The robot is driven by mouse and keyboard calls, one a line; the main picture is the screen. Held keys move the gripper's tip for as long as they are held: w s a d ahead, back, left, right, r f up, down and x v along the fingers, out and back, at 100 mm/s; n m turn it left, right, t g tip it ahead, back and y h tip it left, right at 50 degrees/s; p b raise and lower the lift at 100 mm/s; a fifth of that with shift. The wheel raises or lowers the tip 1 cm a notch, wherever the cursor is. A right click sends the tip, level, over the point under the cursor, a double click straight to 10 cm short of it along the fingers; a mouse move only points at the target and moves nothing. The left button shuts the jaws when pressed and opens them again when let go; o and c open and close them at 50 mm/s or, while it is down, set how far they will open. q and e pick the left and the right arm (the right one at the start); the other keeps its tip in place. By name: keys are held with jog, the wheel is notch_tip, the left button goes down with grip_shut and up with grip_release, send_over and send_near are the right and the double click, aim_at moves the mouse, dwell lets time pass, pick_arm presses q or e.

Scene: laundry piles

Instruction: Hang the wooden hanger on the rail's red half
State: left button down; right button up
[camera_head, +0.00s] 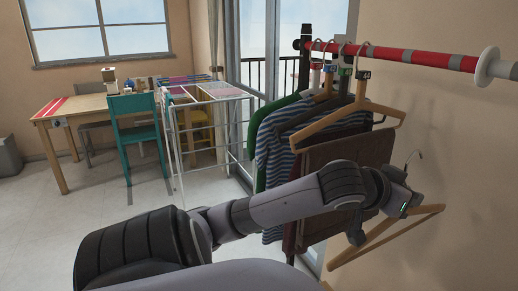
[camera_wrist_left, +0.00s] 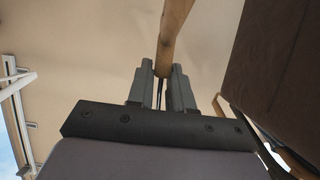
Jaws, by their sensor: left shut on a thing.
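The wooden hanger (camera_head: 392,237) is held low in front of the wall, below the rail; its metal hook points up, clear of the rail. My left gripper (camera_head: 408,203) is shut on it near the hook end. In the left wrist view, the wooden bar (camera_wrist_left: 174,32) rises from between the fingers of my left gripper (camera_wrist_left: 161,80). The rail's red half (camera_head: 430,60) runs across the upper right with grey bands, up to a white round collar (camera_head: 488,66). My right gripper is not in view.
Another wooden hanger (camera_head: 375,108) hangs at the front of the rail's red half, with brown cloth (camera_head: 345,158) and striped and green garments behind. The red stretch towards the white collar is bare. A table (camera_head: 70,107), a teal chair (camera_head: 135,108) and a white drying rack stand left.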

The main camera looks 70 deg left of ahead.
pick_arm(q)
jog(key=s+a+r+m+h+b, duration=0.1)
jog(key=s+a+r+b, duration=0.2)
jog(key=s+r, duration=0.4)
jog(key=s+a+r+h+b, duration=0.1)
jog(key=s+a+r+b, duration=0.25)
jog(key=s+r, duration=0.4)
jog(key=s+d+r+m+g+h+b, duration=0.1)
jog(key=s+d+r+m+h+b, duration=0.15)
jog(key=s, duration=0.95)
jog(key=s+d+r+m+h+b, duration=0.15)
jog(key=s+d+b, duration=0.25)
jog(key=s, duration=0.8)
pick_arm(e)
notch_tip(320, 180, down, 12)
pick_arm(q)
jog(key=w+a+p, duration=0.2)
jog(key=w+p, duration=0.6)
jog(key=w, duration=1.2)
jog(key=w+a+p, duration=0.2)
jog(key=w+p, duration=0.6)
jog(key=w, duration=1.2)
jog(key=shift+a+f, duration=0.25)
jog(key=shift+f, duration=0.2)
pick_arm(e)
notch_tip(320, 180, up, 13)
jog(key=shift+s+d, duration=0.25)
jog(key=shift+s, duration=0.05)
